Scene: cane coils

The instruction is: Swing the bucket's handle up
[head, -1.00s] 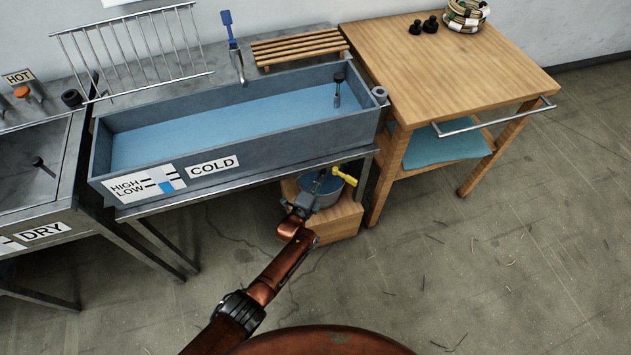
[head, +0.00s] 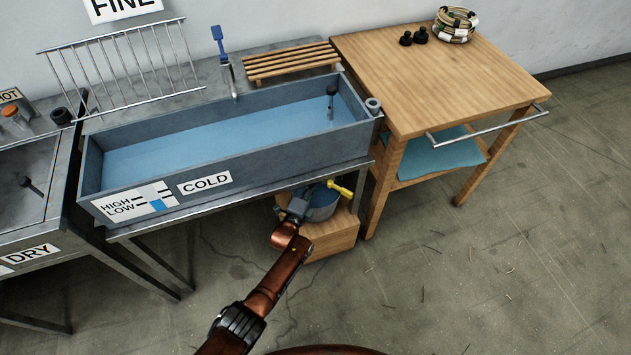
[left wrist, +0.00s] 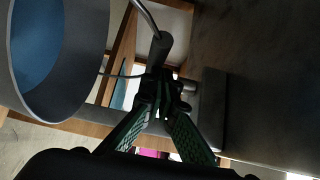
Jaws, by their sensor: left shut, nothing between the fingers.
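The grey bucket (head: 323,208) with a blue inside stands under the front right part of the cold trough. In the left wrist view its rim and wall (left wrist: 88,92) fill the upper left. A thin curved metal wire with a dark cylindrical grip (left wrist: 161,47), which looks like the bucket's handle, is beside the bucket there, just beyond my fingertips. My left gripper (head: 299,205) is at the bucket's near left side. In the left wrist view its green-padded fingers (left wrist: 164,92) meet at the tips, shut and empty. Whether they touch the handle is unclear. My right gripper is not in view.
The bucket stands on a wooden block (head: 332,238). A yellow lever-like part (head: 340,189) shows above its rim. The trough (head: 270,165) overhangs it, and a wooden table (head: 430,75) stands to the right. The floor in front is clear.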

